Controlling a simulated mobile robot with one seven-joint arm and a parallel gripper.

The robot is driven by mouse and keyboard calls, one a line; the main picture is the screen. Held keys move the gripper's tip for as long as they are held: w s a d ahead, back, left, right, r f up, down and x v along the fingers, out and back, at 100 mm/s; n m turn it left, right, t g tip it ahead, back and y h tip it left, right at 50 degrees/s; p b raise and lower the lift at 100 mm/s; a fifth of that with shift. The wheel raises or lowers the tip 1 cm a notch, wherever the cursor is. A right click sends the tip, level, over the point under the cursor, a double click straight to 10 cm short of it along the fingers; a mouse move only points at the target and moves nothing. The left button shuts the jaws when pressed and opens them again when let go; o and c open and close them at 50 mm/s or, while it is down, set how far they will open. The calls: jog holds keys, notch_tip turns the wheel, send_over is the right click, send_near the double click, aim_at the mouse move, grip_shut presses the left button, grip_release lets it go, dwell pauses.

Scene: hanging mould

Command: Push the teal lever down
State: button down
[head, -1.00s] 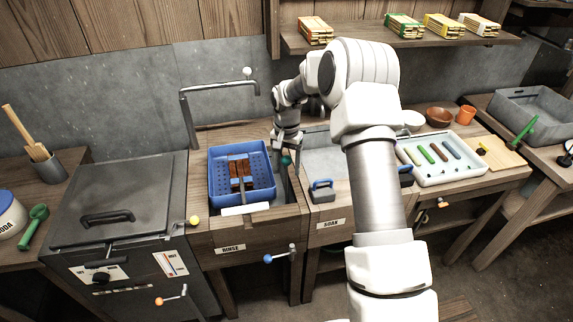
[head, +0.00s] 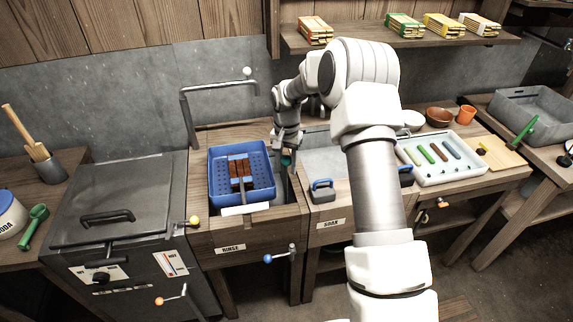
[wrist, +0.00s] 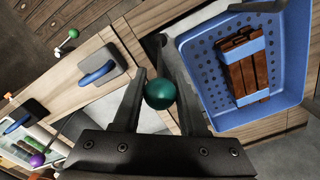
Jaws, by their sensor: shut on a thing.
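The teal lever's round knob (wrist: 160,94) sits between the two fingers of my gripper (wrist: 158,98) in the wrist view. My gripper is shut on this knob; the lever's shaft is mostly hidden. In the head view the knob (head: 286,161) shows small below my gripper (head: 287,150), just right of the blue basket. The perforated blue basket (head: 215,188) holds brown bars (head: 240,172) with blue bands, over the rinse station. The basket (wrist: 214,92) is close to the right finger in the wrist view.
The rinse front panel (head: 262,233) carries a blue-knobbed lever (head: 268,258). A metal pipe frame (head: 186,115) rises behind the basket. A blue-handled grey block (head: 322,190) stands right of my gripper. A closed grey lid (head: 110,195) is at the left.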

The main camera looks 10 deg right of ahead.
aim_at(287, 176)
dwell(0.7)
jog(key=shift+s+f+b, duration=0.1)
jog(key=shift+f+b, duration=1.25)
jog(key=shift+f, duration=0.85)
jog(key=shift+c, duration=2.4)
grip_release()
jog(key=shift+f, duration=0.15)
jog(key=shift+r, duration=0.2)
notch_tip(287, 176, up, 16)
jog(key=shift+r, duration=0.6)
